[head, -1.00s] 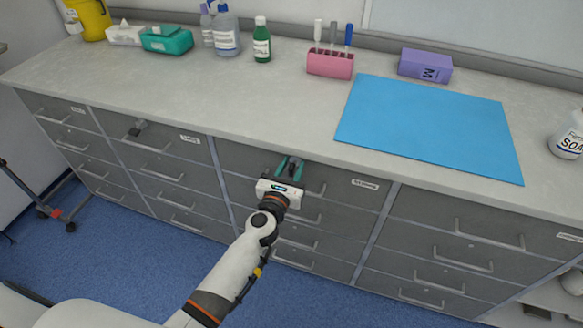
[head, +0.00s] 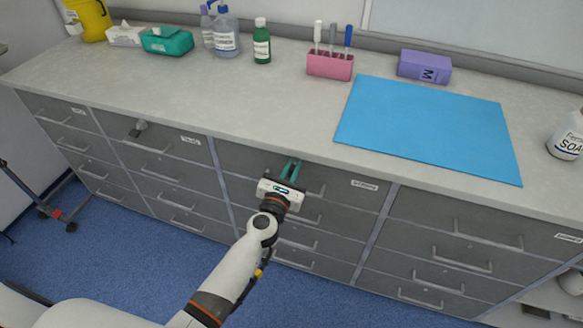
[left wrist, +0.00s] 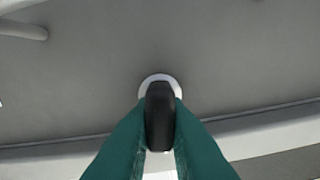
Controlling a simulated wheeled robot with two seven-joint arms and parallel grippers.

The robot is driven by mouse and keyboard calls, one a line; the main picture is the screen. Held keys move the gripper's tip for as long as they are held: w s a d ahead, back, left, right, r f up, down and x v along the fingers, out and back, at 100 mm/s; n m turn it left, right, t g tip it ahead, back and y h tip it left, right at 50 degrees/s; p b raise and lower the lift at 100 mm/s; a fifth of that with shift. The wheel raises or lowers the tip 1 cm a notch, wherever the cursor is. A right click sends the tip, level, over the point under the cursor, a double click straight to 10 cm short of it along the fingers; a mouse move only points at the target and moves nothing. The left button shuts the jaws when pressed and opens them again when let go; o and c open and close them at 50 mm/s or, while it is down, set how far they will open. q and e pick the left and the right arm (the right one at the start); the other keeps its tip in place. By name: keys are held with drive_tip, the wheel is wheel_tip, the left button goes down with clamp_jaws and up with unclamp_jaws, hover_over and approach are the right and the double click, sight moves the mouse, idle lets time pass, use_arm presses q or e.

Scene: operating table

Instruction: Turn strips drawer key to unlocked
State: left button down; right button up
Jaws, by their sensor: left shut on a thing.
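My left gripper (head: 291,170) is at the top drawer (head: 236,160) of the third column from the left, just below the counter edge. In the left wrist view its teal fingers (left wrist: 160,140) are shut on a black key (left wrist: 160,108), one on each side. The key stands upright in that picture, in front of a pale round lock (left wrist: 159,77) on the grey drawer front. The fingers hide the key in the head view. This drawer has a label (head: 364,185), too small to read surely. My right gripper is not in view.
Another dark key (head: 138,128) sticks out of the top drawer one column to the left. The counter (head: 260,105) overhangs the drawers just above my gripper. A drawer handle (left wrist: 22,30) shows at upper left in the left wrist view.

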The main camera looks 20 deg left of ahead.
use_arm(q)
drive_tip(key=m, duration=0.2)
drive_tip(key=m+p, duration=0.1)
drive_tip(key=m, duration=0.1)
drive_tip(key=shift+d+m, duration=0.2)
drive_tip(key=shift+m, duration=0.1)
drive_tip(key=m, duration=0.3)
drive_tip(key=shift+d+f+m+p, duration=0.1)
drive_tip(key=shift+m+p, duration=0.2)
drive_tip(key=shift+p, duration=0.1)
drive_tip(key=m+p, duration=0.1)
drive_tip(key=m, duration=0.3)
drive_tip(key=shift+f, duration=0.2)
drive_tip(key=shift+f+m, duration=0.15)
drive_tip(key=shift+m, duration=1.65)
drive_tip(key=shift+p, duration=0.3)
drive_tip(key=c, duration=1.4)
unclamp_jaws()
drive_tip(key=shift+c, duration=0.2)
drive_tip(key=s+b, duration=0.1)
drive_tip(key=s, duration=1.1)
